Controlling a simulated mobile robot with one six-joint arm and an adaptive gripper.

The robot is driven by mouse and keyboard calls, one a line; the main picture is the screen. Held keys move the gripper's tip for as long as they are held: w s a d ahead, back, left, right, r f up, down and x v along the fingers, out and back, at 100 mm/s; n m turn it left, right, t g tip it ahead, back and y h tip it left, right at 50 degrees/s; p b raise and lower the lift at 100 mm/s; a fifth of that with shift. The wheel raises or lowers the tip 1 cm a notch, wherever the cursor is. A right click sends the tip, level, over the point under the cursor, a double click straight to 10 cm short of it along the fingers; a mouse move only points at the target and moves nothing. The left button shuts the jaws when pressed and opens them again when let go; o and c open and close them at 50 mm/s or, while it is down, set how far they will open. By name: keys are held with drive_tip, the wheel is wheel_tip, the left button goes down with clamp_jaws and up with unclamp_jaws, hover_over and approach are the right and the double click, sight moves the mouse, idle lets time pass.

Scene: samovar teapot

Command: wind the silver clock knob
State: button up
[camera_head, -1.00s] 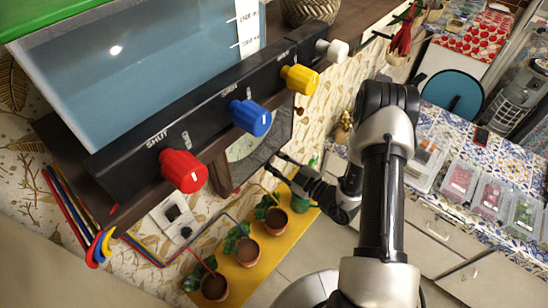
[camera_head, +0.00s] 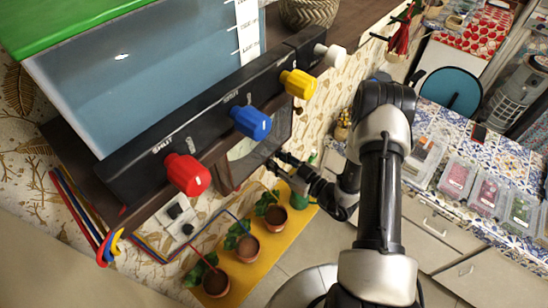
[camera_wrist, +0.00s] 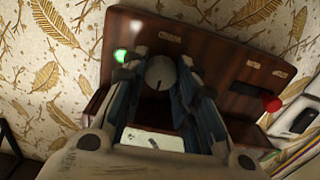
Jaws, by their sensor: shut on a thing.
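In the wrist view, the silver clock knob (camera_wrist: 160,74) is a round grey disc with a dark mark, set on a dark brown wooden panel (camera_wrist: 205,65). My gripper (camera_wrist: 161,80) has one finger on each side of the knob and is shut on it. In the head view, my gripper (camera_head: 277,164) reaches to the wooden-framed clock (camera_head: 243,150) under the black shelf. The pale clock face shows partly there. The silver knob cannot be made out in the head view.
The wooden panel bears a green light (camera_wrist: 121,55) and a red knob (camera_wrist: 272,104). In the head view, red (camera_head: 188,174), blue (camera_head: 251,122), yellow (camera_head: 298,83) and white (camera_head: 333,54) valve knobs line the tank above. Potted plants stand on a yellow mat (camera_head: 262,262) below.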

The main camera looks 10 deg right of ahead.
idle(0.3)
drive_tip(key=o, duration=1)
drive_tip(key=v, duration=1.2)
drive_tip(key=shift+a, duration=0.1)
